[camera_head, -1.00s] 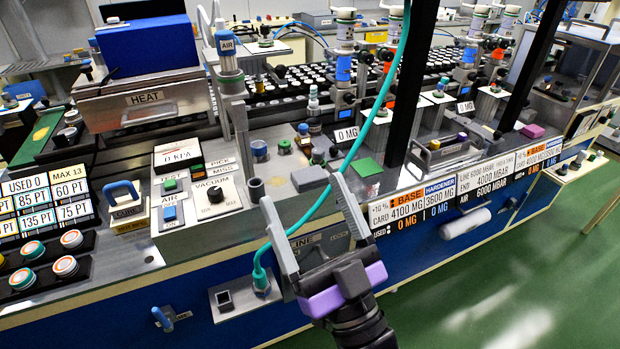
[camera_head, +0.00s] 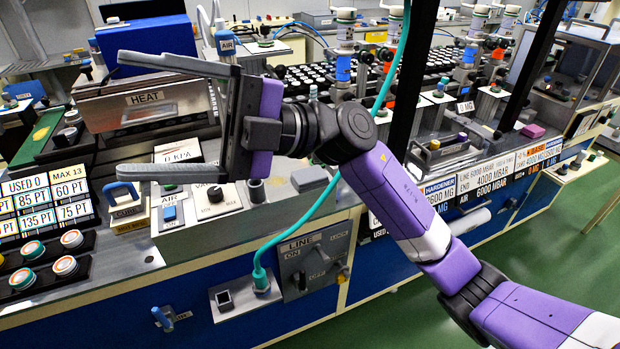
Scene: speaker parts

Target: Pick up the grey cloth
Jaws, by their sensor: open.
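A small flat grey piece (camera_head: 308,179) lies on the bench's front ledge, right of the vacuum switch box. It may be the folded grey cloth, but I cannot tell for sure. My gripper (camera_head: 120,115) is open and points left, with its two grey fingers spread one above the other. Nothing is between the fingers. It is in front of the HEAT unit, left of and higher in the picture than the grey piece. My arm reaches in from the lower right and hides part of the bench and the number signs.
The vacuum switch box (camera_head: 213,201) and a blue-handled CURE block (camera_head: 126,205) stand below my gripper. A teal hose (camera_head: 316,212) hangs down to a socket on the bench front. A whitish roll (camera_head: 470,221) is on the front at right. Green floor is clear at lower right.

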